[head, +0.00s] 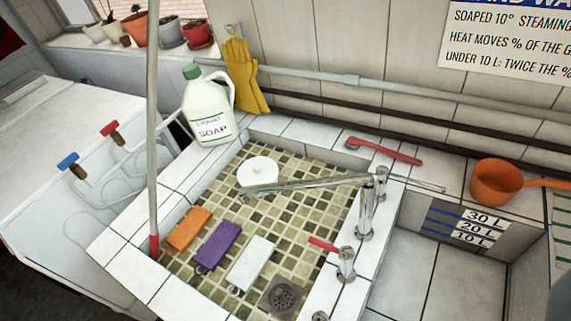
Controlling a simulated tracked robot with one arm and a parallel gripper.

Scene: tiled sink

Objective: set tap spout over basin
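The metal tap stands on the white tiled ledge between two sunken areas, its upright body (368,208) near the right edge of the mosaic area. Its long spout (305,184) points left and lies over the mosaic-floored basin (310,212), with its tip near a round white object. A thin metal rod (418,184) sticks out to the right from the tap's top. On the right is a second, deeper basin of large pale tiles (405,270), marked 10 L, 20 L and 30 L. The spout is not over this one. My gripper is not recognisable in view.
A red-handled valve (345,262) stands in front of the tap. Orange, purple and white blocks (218,243) lie in the mosaic basin beside a drain (282,297). A soap jug (208,108), red brush (384,151) and orange ladle (497,182) stand behind. A pole (152,130) rises at left.

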